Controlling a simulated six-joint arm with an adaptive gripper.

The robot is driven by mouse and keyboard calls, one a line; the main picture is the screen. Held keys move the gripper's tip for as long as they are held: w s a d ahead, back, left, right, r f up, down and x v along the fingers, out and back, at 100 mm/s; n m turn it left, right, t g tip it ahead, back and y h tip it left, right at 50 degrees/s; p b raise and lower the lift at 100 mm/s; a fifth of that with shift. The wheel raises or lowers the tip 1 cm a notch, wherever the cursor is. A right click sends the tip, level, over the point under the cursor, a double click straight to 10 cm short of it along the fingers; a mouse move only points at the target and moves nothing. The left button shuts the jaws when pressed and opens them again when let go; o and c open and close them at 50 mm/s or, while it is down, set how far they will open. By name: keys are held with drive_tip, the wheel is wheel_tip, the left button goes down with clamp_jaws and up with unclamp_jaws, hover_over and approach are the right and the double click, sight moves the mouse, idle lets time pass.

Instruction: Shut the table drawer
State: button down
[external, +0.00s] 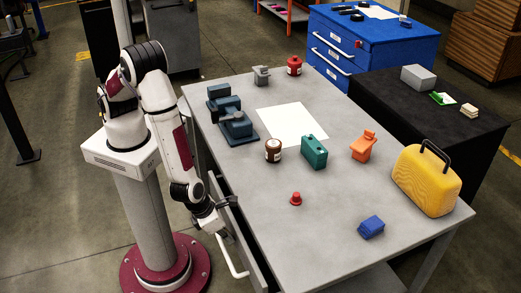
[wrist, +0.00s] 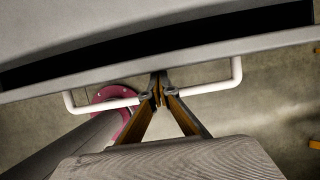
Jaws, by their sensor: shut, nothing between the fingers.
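The table drawer (external: 240,238) stands part-way out from the left side of the grey table. In the wrist view, a dark gap lies between the tabletop and the drawer front (wrist: 270,41). Its white bar handle (external: 232,262) also shows in the wrist view (wrist: 208,87). My gripper (external: 222,207) is low beside the drawer front. In the wrist view, my gripper (wrist: 158,80) is shut and empty. Its fingers cross the middle of the handle bar, with the tips at the drawer front. I cannot tell whether they touch it. The gripper hides the middle of the bar.
The grey tabletop (external: 285,225) holds a dark blue vise (external: 236,127), a brown jar (external: 273,151), a green part (external: 314,152), a yellow case (external: 425,182) and other small items. A black bench (external: 395,100) and a blue cabinet (external: 375,38) stand behind.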

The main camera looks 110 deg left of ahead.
drive_tip(key=shift+w+a, duration=0.75)
drive_tip(key=v, duration=1)
idle(0.4)
drive_tip(key=shift+d, duration=0.1)
drive_tip(key=shift+s+d+f+t+y, duration=0.3)
drive_tip(key=shift+d+f+t+y, duration=0.25)
drive_tip(key=shift+d, duration=0.1)
drive_tip(key=shift+s+d+f+t+y, duration=0.35)
drive_tip(key=shift+d+f+t+y, duration=0.15)
drive_tip(key=shift+d, duration=0.1)
drive_tip(key=shift+s+d+f+t+y, duration=0.3)
drive_tip(key=shift+d+f+t+y, duration=0.1)
drive_tip(key=shift+d+t+y, duration=0.2)
